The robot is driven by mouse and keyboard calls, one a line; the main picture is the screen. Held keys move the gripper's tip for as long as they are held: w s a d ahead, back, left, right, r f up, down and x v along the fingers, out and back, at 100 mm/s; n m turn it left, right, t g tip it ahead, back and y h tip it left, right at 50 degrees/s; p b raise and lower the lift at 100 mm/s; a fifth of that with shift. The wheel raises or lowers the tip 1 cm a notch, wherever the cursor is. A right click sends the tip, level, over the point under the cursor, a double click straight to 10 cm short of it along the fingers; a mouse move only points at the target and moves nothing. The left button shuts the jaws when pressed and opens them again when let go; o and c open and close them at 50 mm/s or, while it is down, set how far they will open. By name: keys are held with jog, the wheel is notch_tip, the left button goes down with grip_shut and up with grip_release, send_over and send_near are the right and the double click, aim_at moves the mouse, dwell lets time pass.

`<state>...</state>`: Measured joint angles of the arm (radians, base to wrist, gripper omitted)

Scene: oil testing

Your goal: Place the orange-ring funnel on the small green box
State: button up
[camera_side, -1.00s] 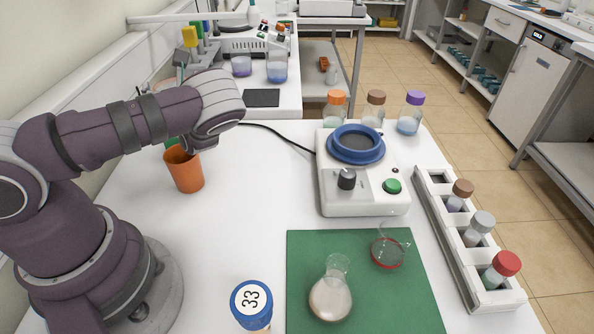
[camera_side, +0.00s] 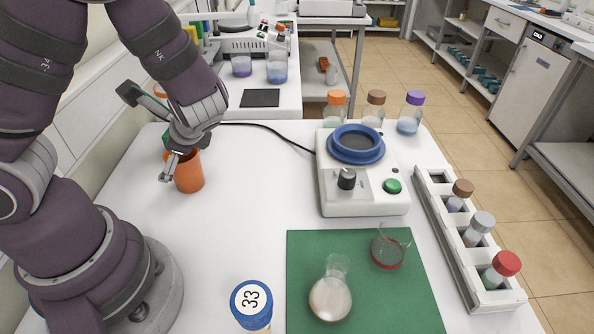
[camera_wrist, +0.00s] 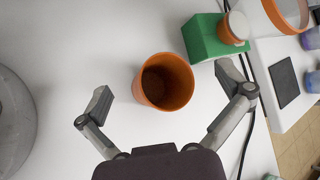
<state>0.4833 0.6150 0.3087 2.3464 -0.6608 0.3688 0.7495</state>
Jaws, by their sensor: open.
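A wide orange ring, seemingly the funnel's rim (camera_wrist: 287,12), is at the top right of the wrist view, partly cut off. Beside it, a short orange piece with a pale top (camera_wrist: 233,27) sits at the edge of the small green box (camera_wrist: 203,40); it seems to be the funnel's lower part. In the side view, a bit of orange rim (camera_side: 160,90) shows behind my arm, above the mostly hidden green box (camera_side: 167,138). My gripper (camera_wrist: 170,94) is open and empty, its fingers apart on either side of an orange cup (camera_wrist: 163,82) in the wrist view.
The orange cup stands on the white table beside the green box. A white device with a blue ring (camera_side: 356,145) stands to the right. A green mat (camera_side: 305,255) holds glassware. A vial rack (camera_side: 432,195) is at the right edge. Clear table lies between cup and mat.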

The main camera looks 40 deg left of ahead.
jog(key=s+d+r+n+t+h, duration=0.1)
jog(key=d+r+n+t+h, duration=0.5)
jog(key=d+r, duration=0.6)
jog(key=n+h, duration=0.2)
jog(key=h, duration=0.1)
jog(key=shift+s+d+r+n, duration=0.25)
jog(key=shift+r+n, duration=0.1)
jog(key=shift+n, duration=0.05)
